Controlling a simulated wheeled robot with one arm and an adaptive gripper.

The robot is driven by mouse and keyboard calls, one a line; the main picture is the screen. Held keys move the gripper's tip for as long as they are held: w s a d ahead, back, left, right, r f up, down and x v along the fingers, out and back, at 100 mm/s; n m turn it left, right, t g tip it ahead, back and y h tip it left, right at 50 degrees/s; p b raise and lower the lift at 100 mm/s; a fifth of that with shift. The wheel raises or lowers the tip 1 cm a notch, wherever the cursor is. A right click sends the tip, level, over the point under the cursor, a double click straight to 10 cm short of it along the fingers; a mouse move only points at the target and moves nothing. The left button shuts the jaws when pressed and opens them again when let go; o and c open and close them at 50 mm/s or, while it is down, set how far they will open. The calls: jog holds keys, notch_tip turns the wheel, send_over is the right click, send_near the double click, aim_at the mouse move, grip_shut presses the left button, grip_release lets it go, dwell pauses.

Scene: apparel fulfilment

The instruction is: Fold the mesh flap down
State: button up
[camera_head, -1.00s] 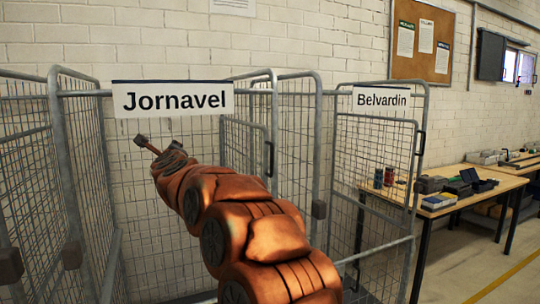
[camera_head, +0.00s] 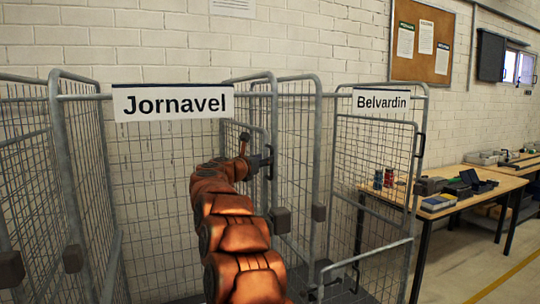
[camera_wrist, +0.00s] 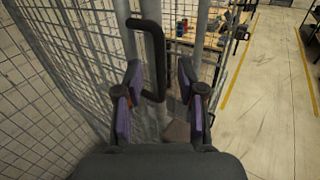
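The mesh flap (camera_head: 231,140) stands upright on the right side of the cage under the Jornavel sign (camera_head: 173,101). Its black handle (camera_head: 270,160) is at the flap's right edge, and the handle also shows in the wrist view (camera_wrist: 157,60). My gripper (camera_head: 261,160) is right at the handle in the head view. In the wrist view my gripper (camera_wrist: 160,82) is open, with a finger on either side and the handle between them in the picture, nearer the left finger. I cannot tell whether they touch. My arm hides part of the flap.
A second mesh cage stands to the right under the Belvardin sign (camera_head: 381,101), with its own black handle (camera_head: 421,144). Grey posts (camera_head: 318,150) stand close right of my gripper. A wooden table (camera_head: 470,190) with cans and boxes is farther right. Floor is free in front of it.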

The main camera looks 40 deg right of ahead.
jog(key=shift+p+x, duration=0.95)
jog(key=shift+x, duration=1.4)
grip_shut()
